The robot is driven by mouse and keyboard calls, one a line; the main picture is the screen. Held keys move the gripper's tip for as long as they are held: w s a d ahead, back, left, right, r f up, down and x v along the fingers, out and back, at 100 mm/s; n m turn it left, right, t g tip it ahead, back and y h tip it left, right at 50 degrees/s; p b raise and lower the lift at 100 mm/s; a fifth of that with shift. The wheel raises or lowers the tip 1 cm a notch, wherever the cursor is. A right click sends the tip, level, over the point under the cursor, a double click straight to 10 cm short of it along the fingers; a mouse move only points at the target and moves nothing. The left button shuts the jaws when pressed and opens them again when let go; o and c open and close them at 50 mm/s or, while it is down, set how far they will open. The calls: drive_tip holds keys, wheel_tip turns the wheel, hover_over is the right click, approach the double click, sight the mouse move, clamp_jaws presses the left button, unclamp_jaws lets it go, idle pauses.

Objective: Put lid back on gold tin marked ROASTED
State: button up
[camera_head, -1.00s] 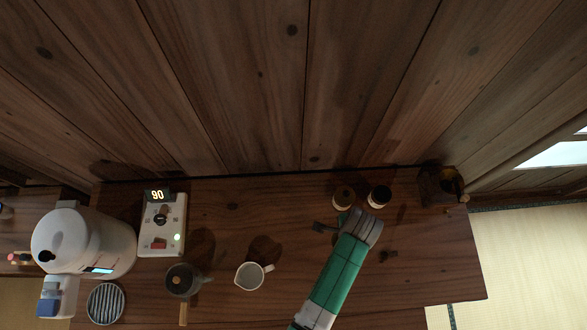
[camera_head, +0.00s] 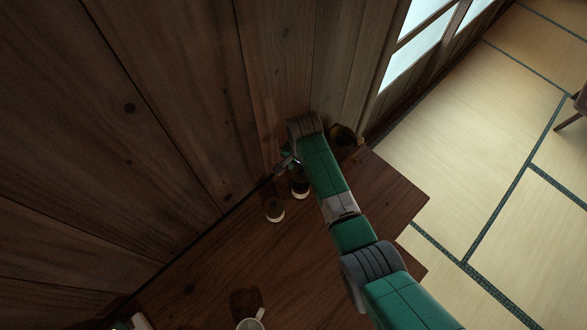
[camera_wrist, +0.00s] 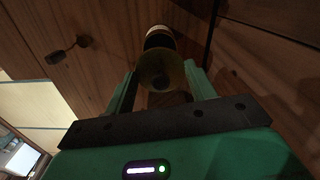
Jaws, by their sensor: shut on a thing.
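My gripper (camera_head: 286,163) is at the back of the wooden counter, close to the wall and just behind two small tins. In the wrist view my gripper (camera_wrist: 160,78) is shut on a round, dull gold-brown thing (camera_wrist: 162,70), which looks like a lid. A tin with a pale band (camera_wrist: 158,38) stands just past it; I cannot tell whether they touch. In the head view one tin (camera_head: 274,211) has a pale lower band, and a darker tin (camera_head: 300,187) stands to its right, beside my arm. No marking is readable on either.
A dark brown container (camera_head: 343,136) stands at the counter's far right corner, close to my arm. A white pitcher (camera_head: 251,322) is at the bottom edge. The counter (camera_head: 215,262) between pitcher and tins is mostly clear. Tatami floor lies to the right.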

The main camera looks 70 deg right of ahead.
wheel_tip(320, 180, down, 5)
drive_tip(key=b, duration=0.4)
drive_tip(key=shift+b, duration=0.4)
drive_tip(key=shift+f+b, duration=0.35)
drive_tip(key=shift+f, duration=0.35)
drive_tip(key=shift+r+p, duration=0.1)
drive_tip(key=shift+p, duration=0.3)
drive_tip(key=shift+f, duration=0.2)
idle(1.2)
drive_tip(key=o, duration=1.5)
drive_tip(key=shift+c, duration=0.2)
